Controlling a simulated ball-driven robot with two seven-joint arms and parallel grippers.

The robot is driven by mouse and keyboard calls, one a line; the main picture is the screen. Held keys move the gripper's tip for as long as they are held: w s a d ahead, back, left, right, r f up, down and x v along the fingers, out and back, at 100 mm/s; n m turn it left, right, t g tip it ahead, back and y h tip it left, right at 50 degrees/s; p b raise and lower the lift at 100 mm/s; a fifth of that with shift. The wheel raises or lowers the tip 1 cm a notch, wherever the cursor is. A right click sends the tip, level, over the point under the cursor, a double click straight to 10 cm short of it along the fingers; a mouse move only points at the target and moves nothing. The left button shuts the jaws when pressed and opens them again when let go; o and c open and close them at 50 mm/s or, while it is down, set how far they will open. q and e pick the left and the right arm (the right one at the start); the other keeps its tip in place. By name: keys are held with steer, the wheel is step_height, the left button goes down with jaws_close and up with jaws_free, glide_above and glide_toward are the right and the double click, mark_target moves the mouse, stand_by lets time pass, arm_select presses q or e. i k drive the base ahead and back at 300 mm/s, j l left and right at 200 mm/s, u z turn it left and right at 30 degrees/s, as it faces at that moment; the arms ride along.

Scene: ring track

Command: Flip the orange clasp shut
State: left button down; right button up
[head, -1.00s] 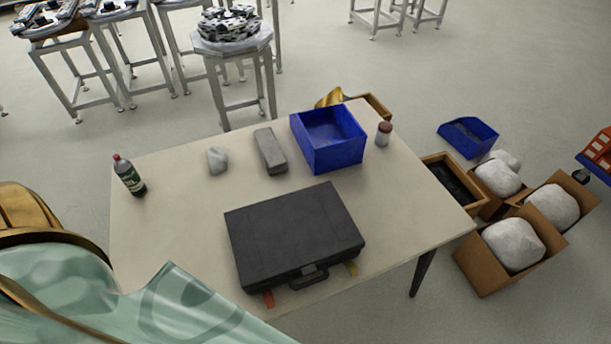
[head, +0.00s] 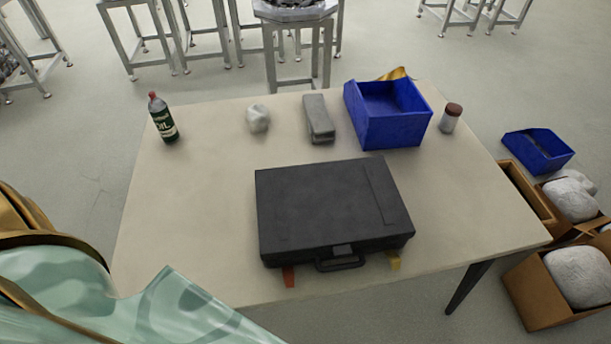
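A black case (head: 330,205) lies closed on the beige table, its handle (head: 340,264) toward the near edge. An orange-red clasp (head: 288,277) hangs down at the left of the case's front edge. A yellow clasp (head: 394,261) hangs at the right of the same edge. Both clasps look flipped down, away from the lid. Neither of my grippers is in view. A pale green and gold part, likely of my own arm, fills the lower left corner, apart from the case in the picture.
On the table (head: 190,220) behind the case stand a green bottle (head: 163,118), a white lump (head: 257,118), a grey block (head: 319,119), a blue bin (head: 388,115) and a red-capped jar (head: 450,118). Boxes with white sacks (head: 578,272) stand on the floor at right. The table's left side is clear.

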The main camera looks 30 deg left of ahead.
mark_target(289, 282)
steer(key=u, duration=0.7)
steer(key=k, duration=0.3)
